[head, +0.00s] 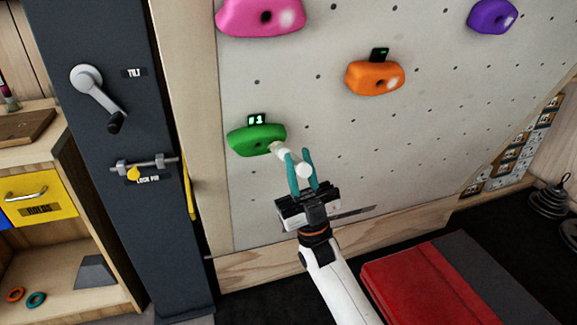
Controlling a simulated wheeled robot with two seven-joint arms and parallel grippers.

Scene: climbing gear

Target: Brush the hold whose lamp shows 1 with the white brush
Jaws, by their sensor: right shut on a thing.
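The green hold (256,140) is on the climbing wall at left centre. The small lamp (257,119) above it shows 1. My right gripper (301,171) is shut on the white brush (291,159). The brush's head end points up and left and meets or overlaps the green hold's right edge; I cannot tell if it touches. The orange hold (375,78) at upper centre has a dark lamp (380,54) above it, with no clear digit. My left gripper is not in view.
A pink hold (261,16) and a purple hold (492,16) are higher on the wall (330,130). A dark post (120,90) with a crank and lock pin stands left. A red and grey mat (430,290) lies at lower right, near weights (550,199).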

